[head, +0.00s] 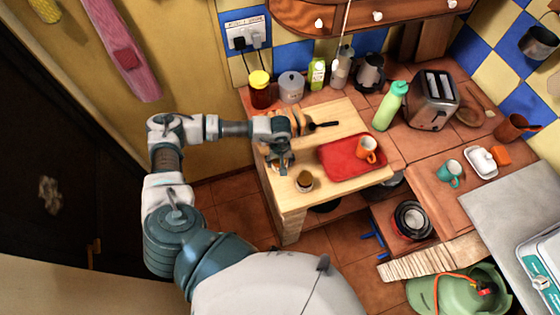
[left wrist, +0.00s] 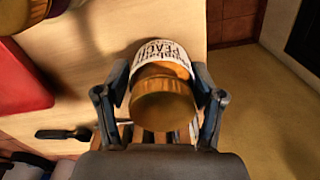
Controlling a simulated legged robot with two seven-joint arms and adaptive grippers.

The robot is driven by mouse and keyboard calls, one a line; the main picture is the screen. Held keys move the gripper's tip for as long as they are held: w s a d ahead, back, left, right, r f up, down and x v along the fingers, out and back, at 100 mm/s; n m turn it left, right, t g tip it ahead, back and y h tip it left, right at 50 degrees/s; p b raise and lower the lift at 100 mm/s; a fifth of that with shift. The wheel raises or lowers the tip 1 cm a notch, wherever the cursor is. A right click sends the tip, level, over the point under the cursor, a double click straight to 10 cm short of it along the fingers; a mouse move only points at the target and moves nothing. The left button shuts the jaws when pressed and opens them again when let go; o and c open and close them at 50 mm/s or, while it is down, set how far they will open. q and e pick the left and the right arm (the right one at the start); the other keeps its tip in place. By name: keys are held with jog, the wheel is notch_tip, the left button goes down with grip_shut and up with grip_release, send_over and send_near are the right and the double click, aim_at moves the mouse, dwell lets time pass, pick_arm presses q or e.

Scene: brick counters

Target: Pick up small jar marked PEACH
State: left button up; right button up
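The small jar marked PEACH (left wrist: 165,60), with a brown lid and white label, lies between the fingers of my left gripper (left wrist: 162,82) in the left wrist view. One finger is on each side of it, with very narrow gaps at most; the fingers look spread, and firm contact does not show. In the head view my left gripper (head: 279,164) points down over the left part of the wooden board (head: 330,122) and largely hides that jar. My right gripper is not in view.
Another small jar (head: 304,181) stands close by, toward the board's front edge. A red tray (head: 340,160) with an orange mug (head: 366,150) lies to the right. A black-ended utensil (head: 322,125) lies behind the gripper. Taller jars (head: 260,90) line the wall.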

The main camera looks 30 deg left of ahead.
pick_arm(q)
jog(key=c, duration=0.8)
jog(key=shift+a, duration=0.15)
jog(key=shift+r, duration=0.1)
